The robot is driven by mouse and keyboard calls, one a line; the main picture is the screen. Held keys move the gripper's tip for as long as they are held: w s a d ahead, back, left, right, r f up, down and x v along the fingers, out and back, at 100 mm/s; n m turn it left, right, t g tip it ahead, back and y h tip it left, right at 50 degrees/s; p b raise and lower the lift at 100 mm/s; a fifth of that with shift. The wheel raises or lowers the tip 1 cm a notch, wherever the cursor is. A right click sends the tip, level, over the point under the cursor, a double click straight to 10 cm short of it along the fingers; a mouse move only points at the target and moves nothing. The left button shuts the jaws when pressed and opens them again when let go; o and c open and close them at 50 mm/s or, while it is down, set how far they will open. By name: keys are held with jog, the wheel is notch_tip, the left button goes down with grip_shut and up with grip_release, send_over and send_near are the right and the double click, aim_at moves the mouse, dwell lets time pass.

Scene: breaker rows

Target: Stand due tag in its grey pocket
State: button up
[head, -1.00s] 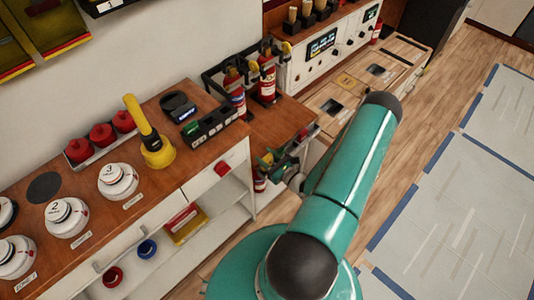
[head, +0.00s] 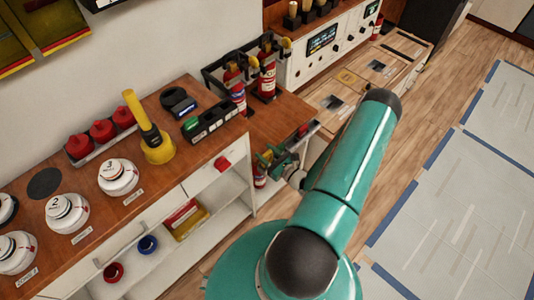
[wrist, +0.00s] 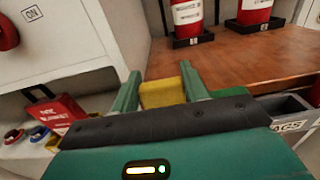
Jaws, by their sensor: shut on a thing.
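My gripper (wrist: 160,88) has its two green fingers shut on a yellow tag (wrist: 162,94), seen between them in the wrist view. The tag is held in front of the edge of a brown wooden top. The grey pocket (wrist: 290,107) is at the right of the wrist view, beside and apart from the gripper, with lettering ending in "AGS" on a white label. In the head view my gripper (head: 270,160) is by the end of the wooden bench, partly behind my arm; the tag cannot be made out there.
Fire extinguishers (head: 267,78) stand in black holders on the wooden top (head: 281,118). A white cabinet (wrist: 68,42) is close on the left in the wrist view, with a red packet (wrist: 55,112) on its shelf.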

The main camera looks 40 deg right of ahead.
jog(key=shift+f, duration=1.45)
dwell(0.4)
jog(key=o, duration=1)
jog(key=shift+o, duration=0.2)
jog(key=s, duration=1.4)
jog(key=shift+d, duration=0.2)
